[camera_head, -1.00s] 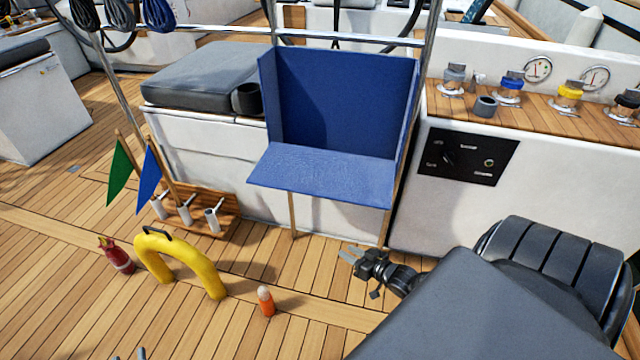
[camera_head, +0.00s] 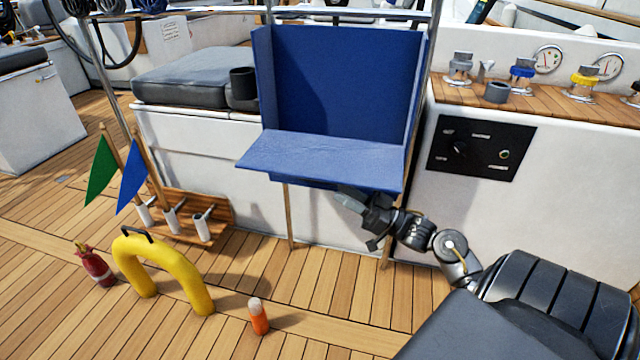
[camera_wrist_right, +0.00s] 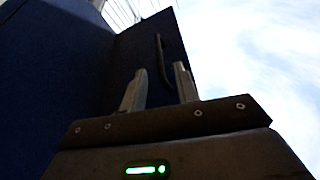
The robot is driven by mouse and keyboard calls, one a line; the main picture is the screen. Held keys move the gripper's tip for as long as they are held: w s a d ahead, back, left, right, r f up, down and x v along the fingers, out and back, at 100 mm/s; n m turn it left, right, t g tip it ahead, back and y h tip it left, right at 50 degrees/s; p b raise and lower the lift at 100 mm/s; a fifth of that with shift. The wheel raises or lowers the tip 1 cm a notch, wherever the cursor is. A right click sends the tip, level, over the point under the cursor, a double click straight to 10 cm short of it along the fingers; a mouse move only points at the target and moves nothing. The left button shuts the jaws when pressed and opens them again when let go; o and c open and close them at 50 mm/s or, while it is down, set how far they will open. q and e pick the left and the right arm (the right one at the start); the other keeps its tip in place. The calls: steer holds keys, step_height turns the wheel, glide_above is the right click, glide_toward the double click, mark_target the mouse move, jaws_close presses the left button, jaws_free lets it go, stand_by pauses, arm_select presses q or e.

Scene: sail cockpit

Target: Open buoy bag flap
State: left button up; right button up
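The blue buoy bag (camera_head: 345,80) stands against the white cockpit side, with tall back and side panels and an open front. Its blue flap (camera_head: 320,157) sticks out toward me, nearly level. My right gripper (camera_head: 350,198) is just under the flap's front edge, near its right part. In the right wrist view, its two fingers (camera_wrist_right: 160,86) are apart, and a thin dark handle (camera_wrist_right: 162,62) on a dark panel shows beyond and between their tips. I cannot tell whether they touch it. My left gripper is not in view.
A yellow horseshoe buoy (camera_head: 180,262), a red extinguisher-like bottle (camera_head: 97,266) and an orange canister (camera_head: 258,318) stand on the teak deck. Green (camera_head: 101,172) and blue (camera_head: 131,177) flags stand at left. A wooden post (camera_head: 290,218) stands below the bag. A black switch panel (camera_head: 480,148) is at right.

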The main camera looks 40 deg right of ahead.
mark_target(320, 181)
steer(key=b+x, duration=0.1)
steer(key=x, duration=0.6)
steer(key=shift+w, duration=0.2)
steer(key=shift+c, duration=0.3)
jaws_close()
